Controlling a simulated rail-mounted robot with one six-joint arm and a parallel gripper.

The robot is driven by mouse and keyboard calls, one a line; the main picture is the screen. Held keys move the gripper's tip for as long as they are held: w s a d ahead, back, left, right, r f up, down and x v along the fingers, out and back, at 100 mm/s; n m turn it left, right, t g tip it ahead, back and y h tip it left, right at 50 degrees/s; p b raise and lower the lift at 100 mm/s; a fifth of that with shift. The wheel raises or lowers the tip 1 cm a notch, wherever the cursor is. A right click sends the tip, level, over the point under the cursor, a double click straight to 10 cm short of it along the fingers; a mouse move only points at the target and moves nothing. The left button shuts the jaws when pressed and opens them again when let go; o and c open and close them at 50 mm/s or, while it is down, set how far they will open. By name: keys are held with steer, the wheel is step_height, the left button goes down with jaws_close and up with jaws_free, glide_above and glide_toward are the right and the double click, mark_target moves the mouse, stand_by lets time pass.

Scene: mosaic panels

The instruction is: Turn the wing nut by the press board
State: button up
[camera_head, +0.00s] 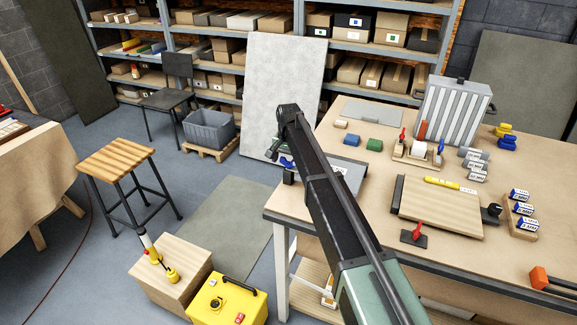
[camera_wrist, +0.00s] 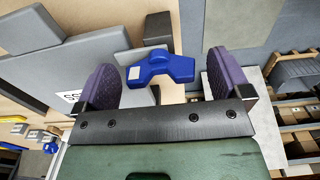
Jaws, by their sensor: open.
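A blue wing nut (camera_wrist: 160,68) with a white patch on one wing shows in the wrist view, lying between and a little beyond my fingers. It also shows as a small blue shape (camera_head: 287,162) at the left end of the grey press board (camera_head: 350,180) in the head view. My gripper (camera_wrist: 161,82) is open, with one purple finger on each side of the nut and a visible gap to it. The grey board (camera_wrist: 70,65) and its partly covered label are on the left in the wrist view. My arm hides part of the board in the head view.
A wooden board with a black knob (camera_head: 494,210) lies on the workbench (camera_head: 300,205) to the right. A red wing nut (camera_head: 417,231) stands on a dark plate in front of it. A fixture with red and blue handles (camera_head: 415,154) stands behind. A stool (camera_head: 118,160) is at left.

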steer(key=c, duration=0.9)
steer(key=shift+c, duration=0.2)
steer(key=shift+n, duration=0.5)
steer(key=n, duration=0.3)
steer(key=shift+n, duration=0.4)
steer(key=n, duration=1.3)
steer(key=shift+s, duration=0.1)
